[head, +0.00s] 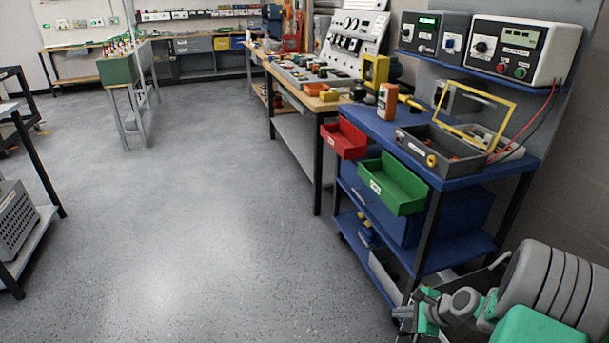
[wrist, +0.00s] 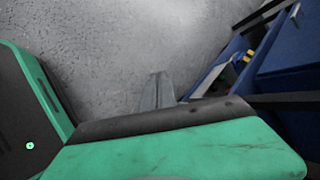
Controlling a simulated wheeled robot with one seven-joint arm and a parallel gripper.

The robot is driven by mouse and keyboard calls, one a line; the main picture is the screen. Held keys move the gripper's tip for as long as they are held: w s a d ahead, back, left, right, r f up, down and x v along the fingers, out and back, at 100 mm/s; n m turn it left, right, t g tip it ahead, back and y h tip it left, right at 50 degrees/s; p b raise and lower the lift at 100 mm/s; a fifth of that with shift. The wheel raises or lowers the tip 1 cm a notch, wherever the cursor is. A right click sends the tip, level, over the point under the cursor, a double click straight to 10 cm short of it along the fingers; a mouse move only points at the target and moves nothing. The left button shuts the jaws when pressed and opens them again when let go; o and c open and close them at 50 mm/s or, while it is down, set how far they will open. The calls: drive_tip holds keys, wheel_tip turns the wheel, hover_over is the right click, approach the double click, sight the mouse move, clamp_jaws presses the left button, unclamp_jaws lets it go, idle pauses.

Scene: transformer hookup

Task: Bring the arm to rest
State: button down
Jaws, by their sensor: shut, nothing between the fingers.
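My arm shows at the bottom right in the head view, folded low beside the blue bench (head: 470,180). My gripper (head: 404,318) is at its left end, small and partly cut off by the frame edge. In the wrist view my gripper (wrist: 158,90) shows as shut grey fingers beyond the green and black housing, with nothing between them. The fingers point over the bare grey floor (wrist: 120,35).
The blue bench carries a lidded test box (head: 440,150) and a meter unit (head: 520,50). Its red drawer (head: 344,138) and green drawer (head: 392,185) stand out over the floor. A wooden workbench (head: 290,85) is behind. Open floor (head: 190,220) lies left.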

drive_tip(key=s+a+r+n+g+h+p, duration=0.1)
drive_tip(key=s+a+r+n+p, duration=0.35)
drive_tip(key=r, duration=0.75)
drive_tip(key=s+a+r+n+g+h+p, duration=0.15)
drive_tip(key=a+r+n+p, duration=0.45)
drive_tip(key=r, duration=0.6)
drive_tip(key=s+a+r+n+h+p, duration=0.1)
drive_tip(key=s+a+r+n+p, duration=0.1)
drive_tip(key=s+r+n, duration=0.3)
drive_tip(key=s+a+r+n+h+p, duration=0.1)
drive_tip(key=s+a+r+n+p, duration=0.1)
drive_tip(key=r, duration=0.8)
drive_tip(key=s+n+p, duration=0.1)
drive_tip(key=s+n, duration=0.1)
drive_tip(key=s, duration=0.1)
drive_tip(key=shift+s+a+r+n+g+p, duration=0.15)
drive_tip(key=shift+s+a+n+g+p, duration=0.1)
drive_tip(key=shift+s+n+g+p, duration=0.15)
